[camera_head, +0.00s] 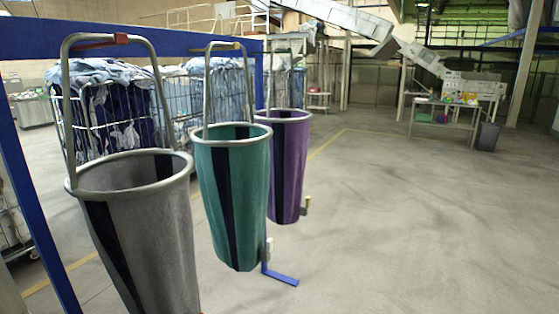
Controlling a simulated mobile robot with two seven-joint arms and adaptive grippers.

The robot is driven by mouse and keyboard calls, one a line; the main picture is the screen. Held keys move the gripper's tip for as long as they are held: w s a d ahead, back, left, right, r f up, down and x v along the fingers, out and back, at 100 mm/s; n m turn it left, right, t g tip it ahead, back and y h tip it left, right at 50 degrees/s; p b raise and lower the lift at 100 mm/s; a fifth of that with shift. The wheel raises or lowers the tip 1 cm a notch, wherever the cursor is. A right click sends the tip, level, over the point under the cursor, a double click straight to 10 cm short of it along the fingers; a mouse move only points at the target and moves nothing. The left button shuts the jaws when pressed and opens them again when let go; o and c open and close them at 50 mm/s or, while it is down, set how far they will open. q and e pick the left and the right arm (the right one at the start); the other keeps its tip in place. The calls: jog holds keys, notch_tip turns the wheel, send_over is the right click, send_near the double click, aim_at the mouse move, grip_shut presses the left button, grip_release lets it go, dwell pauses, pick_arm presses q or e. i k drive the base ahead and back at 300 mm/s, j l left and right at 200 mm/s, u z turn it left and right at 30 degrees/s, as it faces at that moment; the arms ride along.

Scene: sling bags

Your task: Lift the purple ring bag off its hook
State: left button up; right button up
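The purple ring bag (290,165) hangs upright, farthest along a row of three. Its metal ring (283,115) holds the mouth open, and a dark stripe runs down its side. A metal loop handle rises behind the ring toward the blue rail. The hook at its top is too small and partly hidden to make out. The teal bag (245,185) overlaps the purple bag's left side in the picture. Neither of my grippers is in view.
A grey bag (155,230) hangs nearest. A blue rail (50,40) carries the bags, and a blue foot (282,278) sticks out on the floor. Wire carts of laundry (105,110) stand behind. The floor (410,210) to the right is clear.

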aim_at(289, 141)
jog(key=i+l, duration=0.25)
jog(key=i, duration=0.15)
jog(key=i+l, duration=0.25)
jog(key=i, duration=0.2)
jog(key=i+l+u, duration=0.1)
jog(key=u, duration=0.4)
jog(key=i+l+u, duration=0.25)
jog(key=u, duration=0.25)
